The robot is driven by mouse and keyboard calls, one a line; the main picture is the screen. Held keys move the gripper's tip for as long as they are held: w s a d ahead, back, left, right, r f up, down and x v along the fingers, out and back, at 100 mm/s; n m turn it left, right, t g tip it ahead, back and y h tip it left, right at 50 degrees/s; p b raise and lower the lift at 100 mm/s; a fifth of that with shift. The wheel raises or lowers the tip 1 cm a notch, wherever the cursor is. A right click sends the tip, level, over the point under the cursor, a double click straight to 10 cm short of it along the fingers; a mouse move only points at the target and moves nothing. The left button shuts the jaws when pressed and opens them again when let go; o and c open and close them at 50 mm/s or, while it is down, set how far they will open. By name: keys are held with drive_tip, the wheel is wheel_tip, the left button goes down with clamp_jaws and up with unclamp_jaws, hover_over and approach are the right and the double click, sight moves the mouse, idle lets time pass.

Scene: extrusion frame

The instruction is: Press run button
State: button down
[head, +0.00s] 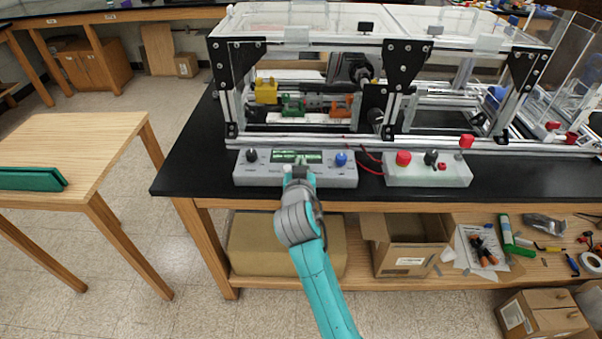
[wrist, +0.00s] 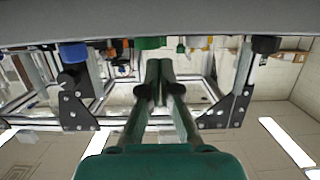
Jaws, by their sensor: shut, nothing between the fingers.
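A grey control box (head: 245,174) sits at the front of the black bench. It carries a black knob (head: 252,155) at left, a green panel (head: 296,156) in the middle and a blue knob (head: 341,160) at right. No label reads clearly as run, so I cannot tell which control is the run button. My gripper (head: 297,171) is over the box's front middle, just before the green panel. In the wrist view my gripper (wrist: 158,64) is shut and empty, its tips close below a green part (wrist: 150,42). Whether they touch it I cannot tell. The blue knob (wrist: 73,52) and black knob (wrist: 265,45) lie either side.
A white box (head: 455,176) with a red button (head: 403,158) stands right of the control box, with red wires between. The extrusion frame (head: 340,143) with clear panels rises behind. A wooden table (head: 80,130) is at left, with open floor between.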

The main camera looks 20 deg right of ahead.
drive_tip(key=shift+w+r, duration=0.1)
drive_tip(key=shift+r, duration=0.85)
drive_tip(key=v, duration=1)
drive_tip(key=shift+r, duration=0.1)
drive_tip(key=s+d+f+n+y, duration=0.3)
drive_tip(key=s+f+n+y, duration=0.15)
drive_tip(key=s+f, duration=1.5)
drive_tip(key=f+v, duration=0.1)
drive_tip(key=v, duration=1.2)
drive_tip(key=s+d+f+v, duration=0.1)
drive_tip(key=v, duration=1.2)
drive_tip(key=shift+s+d+f+m, duration=0.15)
drive_tip(key=shift+d+f+m, duration=0.15)
drive_tip(key=shift+m, duration=0.15)
